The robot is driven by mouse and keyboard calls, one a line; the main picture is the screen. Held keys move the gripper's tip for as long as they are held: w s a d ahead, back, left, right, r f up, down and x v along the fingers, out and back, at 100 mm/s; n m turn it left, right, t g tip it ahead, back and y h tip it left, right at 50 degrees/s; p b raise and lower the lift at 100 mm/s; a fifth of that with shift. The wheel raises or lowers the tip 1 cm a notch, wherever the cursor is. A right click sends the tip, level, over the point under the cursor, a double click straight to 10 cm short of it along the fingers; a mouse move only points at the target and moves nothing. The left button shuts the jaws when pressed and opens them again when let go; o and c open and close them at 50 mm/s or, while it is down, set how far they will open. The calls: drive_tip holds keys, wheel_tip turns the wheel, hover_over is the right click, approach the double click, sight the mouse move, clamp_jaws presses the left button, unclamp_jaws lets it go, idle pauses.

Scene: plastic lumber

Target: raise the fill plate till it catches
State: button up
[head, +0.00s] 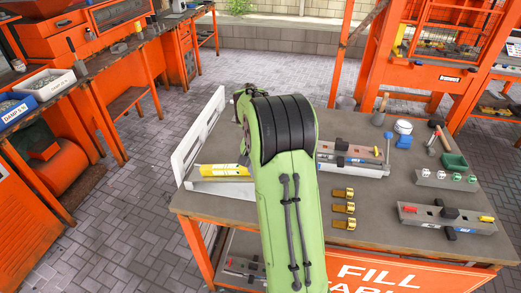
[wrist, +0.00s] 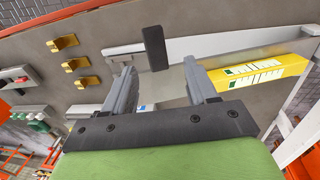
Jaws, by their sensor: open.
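My gripper (wrist: 161,82) is open in the wrist view, its two grey fingers apart with nothing clearly held between them. A black upright handle (wrist: 155,48) stands just beyond the fingertips, on a long grey fixture. I cannot tell which part of this fixture is the fill plate. A yellow block with a printed label (wrist: 262,74) lies to the right of the fingers; it also shows in the head view (head: 222,170). In the head view my green arm hides the gripper and the middle of the fixture; its right part (head: 352,168) shows beyond the arm.
Orange benches stand left; paved floor lies between.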

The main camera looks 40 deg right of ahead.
wheel_tip(320, 180, up, 10)
drive_tip(key=w+p, duration=0.1)
drive_tip(key=p, duration=0.1)
drive_tip(key=shift+a+r, duration=0.25)
drive_tip(key=shift+a, duration=0.15)
drive_tip(key=s+a+r+n+t, duration=0.25)
drive_tip(key=s+a+r, duration=0.2)
drive_tip(key=a, duration=0.25)
drive_tip(key=s+a+r+n+t, duration=0.1)
drive_tip(key=s+a+r+n, duration=0.2)
drive_tip(key=s+a, duration=0.3)
drive_tip(key=s+a+f+n+t, duration=0.3)
drive_tip(key=s+a+n, duration=0.2)
drive_tip(key=s+a, duration=0.4)
drive_tip(key=shift+a+f+y, duration=0.15)
drive_tip(key=shift+f+y, duration=0.15)
drive_tip(key=shift+y, duration=0.1)
drive_tip(key=shift+s, duration=0.1)
